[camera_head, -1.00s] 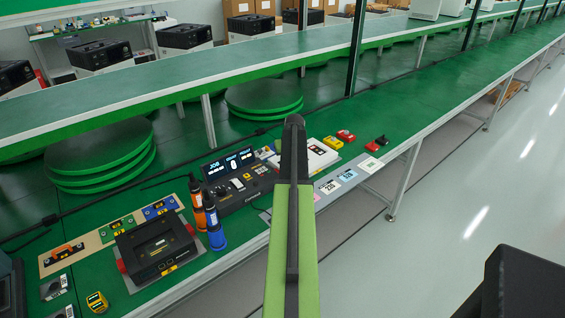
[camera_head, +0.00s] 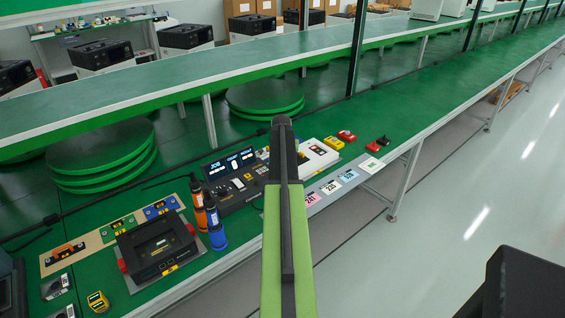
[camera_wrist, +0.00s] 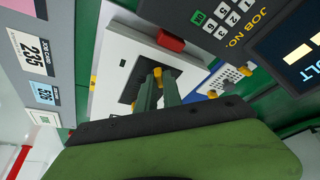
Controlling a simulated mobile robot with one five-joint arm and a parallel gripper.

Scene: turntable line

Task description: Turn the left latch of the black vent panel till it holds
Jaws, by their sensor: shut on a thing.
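The white unit (camera_wrist: 113,55) fills the middle of the wrist view, with the black vent panel (camera_wrist: 130,88) set in its face. A small yellow latch (camera_wrist: 158,71) shows at the tips of my gripper (camera_wrist: 157,80). Its two dark green fingers are shut on this latch. The fingers hide part of the panel, and the latch's exact angle is hard to read. In the head view the white unit (camera_head: 322,153) stands on the green bench, partly behind my arm, which hides the gripper.
A red block (camera_wrist: 170,41) sits at the unit's edge. A job-number console (camera_head: 236,180) stands close by on the left. Orange and blue bottles (camera_head: 214,230) stand near the bench edge. Job cards (camera_head: 348,175) lie along the front.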

